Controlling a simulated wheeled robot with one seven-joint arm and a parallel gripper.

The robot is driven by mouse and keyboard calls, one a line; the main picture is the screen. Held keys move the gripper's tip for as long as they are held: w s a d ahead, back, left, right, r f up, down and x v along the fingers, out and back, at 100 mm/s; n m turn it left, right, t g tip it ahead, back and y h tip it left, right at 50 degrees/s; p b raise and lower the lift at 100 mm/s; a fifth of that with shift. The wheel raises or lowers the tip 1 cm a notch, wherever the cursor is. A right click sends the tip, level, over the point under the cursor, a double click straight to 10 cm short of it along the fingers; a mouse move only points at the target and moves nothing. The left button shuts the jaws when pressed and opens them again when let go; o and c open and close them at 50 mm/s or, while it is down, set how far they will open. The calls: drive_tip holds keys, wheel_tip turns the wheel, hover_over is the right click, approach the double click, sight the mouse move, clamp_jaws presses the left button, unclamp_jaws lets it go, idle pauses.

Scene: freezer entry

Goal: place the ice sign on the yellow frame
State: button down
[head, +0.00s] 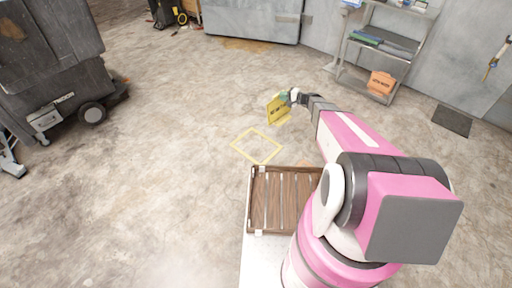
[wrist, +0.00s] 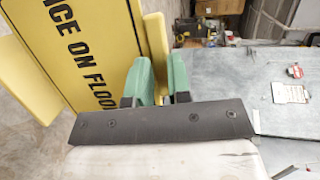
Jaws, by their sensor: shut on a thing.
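The yellow ice sign (head: 277,110) is in my gripper (head: 287,97), held out at the end of my arm in the head view. In the wrist view the sign (wrist: 70,45) fills the upper left, tilted, with black lettering reading "ICE ON FLOOR" in part. The green fingers of my gripper (wrist: 162,80) are shut on its edge. The yellow frame (head: 257,146) is an outlined square on the concrete floor, empty, to the lower left of the sign. Whether the sign's foot touches the floor cannot be told.
A wooden slatted tray (head: 250,200) is on my near side, below the frame. A metal shelf (head: 375,50) with an orange box (head: 381,83) stands at the back right. A dark wheeled machine (head: 60,65) is at left. Floor around the frame is clear.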

sight(275, 118)
drive_tip(key=shift+n+g+y, duration=0.5)
drive_tip(key=shift+n+g, duration=0.2)
drive_tip(key=s+f, duration=0.1)
drive_tip(key=f, duration=0.3)
drive_tip(key=s+a+f, duration=0.1)
drive_tip(key=f, duration=0.4)
drive_tip(key=s+f, duration=0.1)
drive_tip(key=f, duration=0.3)
drive_tip(key=shift+s+a+f, duration=0.15)
drive_tip(key=shift+f, duration=0.05)
drive_tip(key=shift+s+a+f, duration=0.15)
drive_tip(key=shift+f, duration=0.1)
drive_tip(key=s+a+y, duration=0.1)
drive_tip(key=s+a, duration=0.2)
drive_tip(key=a, duration=0.6)
drive_tip(key=s+a, duration=0.4)
drive_tip(key=a, duration=0.6)
drive_tip(key=w+d+f, duration=0.8)
drive_tip(key=w+f, duration=0.1)
drive_tip(key=f, duration=0.2)
drive_tip(key=shift+f, duration=0.25)
drive_tip(key=c, duration=1.1)
unclamp_jaws()
drive_tip(key=shift+o, duration=0.2)
drive_tip(key=shift+d+r, duration=0.1)
drive_tip(key=shift+r, duration=0.1)
